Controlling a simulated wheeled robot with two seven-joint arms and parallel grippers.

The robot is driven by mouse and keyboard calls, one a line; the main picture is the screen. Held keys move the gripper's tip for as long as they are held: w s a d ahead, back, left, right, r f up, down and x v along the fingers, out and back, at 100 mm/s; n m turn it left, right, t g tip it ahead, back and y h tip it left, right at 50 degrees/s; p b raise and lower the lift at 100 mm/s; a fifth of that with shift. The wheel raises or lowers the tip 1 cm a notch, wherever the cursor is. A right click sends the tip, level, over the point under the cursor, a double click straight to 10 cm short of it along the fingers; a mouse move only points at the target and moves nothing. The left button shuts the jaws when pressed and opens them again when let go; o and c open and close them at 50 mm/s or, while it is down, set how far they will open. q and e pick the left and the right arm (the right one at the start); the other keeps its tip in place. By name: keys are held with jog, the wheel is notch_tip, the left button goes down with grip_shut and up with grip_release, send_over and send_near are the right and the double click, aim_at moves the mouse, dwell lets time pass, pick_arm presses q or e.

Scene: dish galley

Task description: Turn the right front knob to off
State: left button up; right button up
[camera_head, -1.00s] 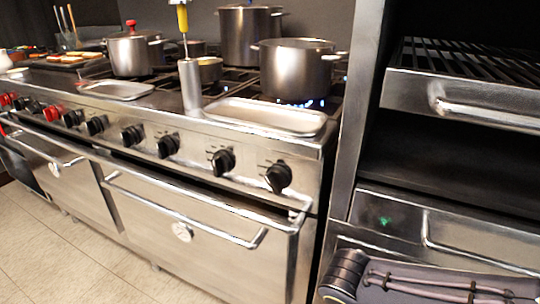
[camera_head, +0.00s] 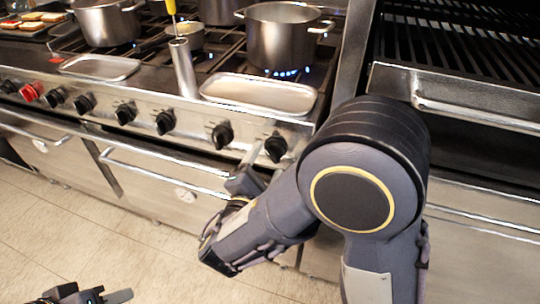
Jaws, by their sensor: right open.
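Blue flames (camera_head: 283,72) burn under the large steel pot (camera_head: 284,38) at the right front. My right gripper (camera_head: 256,160) is open, just left of and slightly below the rightmost knob; a pale finger points up toward the panel, and contact cannot be made out. My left gripper (camera_head: 105,297) is partly in view at the bottom left edge, its opening unclear.
A steel tray (camera_head: 258,94) lies on the stovetop ledge above the knobs. A metal cylinder (camera_head: 183,68) with a yellow-handled tool stands beside it. An oven handle bar (camera_head: 165,173) runs below the panel. A grill (camera_head: 463,50) stands to the right.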

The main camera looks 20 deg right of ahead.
aim_at(273, 152)
jog(key=shift+x, duration=1.45)
jog(key=c, duration=1)
jog(key=shift+f+m+b, duration=0.15)
jog(key=shift+m+b, duration=0.15)
jog(key=shift+b, duration=0.25)
jog(key=m+b, duration=0.5)
jog(key=b, duration=0.3)
jog(key=shift+f, duration=0.1)
jog(key=shift+m+b, duration=0.8)
jog(key=shift+b, duration=0.25)
jog(key=shift+r, duration=0.25)
